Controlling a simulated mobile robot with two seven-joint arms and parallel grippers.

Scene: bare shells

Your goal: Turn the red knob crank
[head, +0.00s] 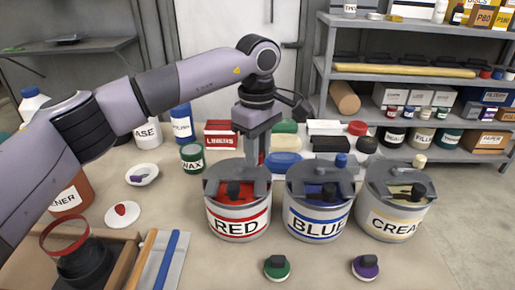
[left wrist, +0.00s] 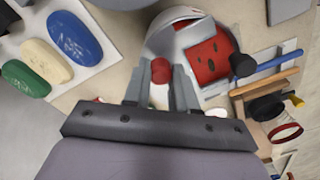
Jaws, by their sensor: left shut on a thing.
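The can labelled RED (head: 238,222) stands upright on the table, with a grey lid that has an opening showing red paint. My left gripper (head: 261,162) points down over the back of this lid and is shut on the red knob of the crank. In the left wrist view the red knob (left wrist: 160,69) sits between the two grey fingers (left wrist: 161,88), and red paint (left wrist: 208,58) shows in the lid opening. The crank's arm below the knob is mostly hidden by the fingers. My right gripper is not in view.
The can labelled BLUE (head: 318,220) stands close on the right, with the cream can (head: 395,215) beyond it. A green WAX tin (head: 192,157) and a red box (head: 220,134) stand behind.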

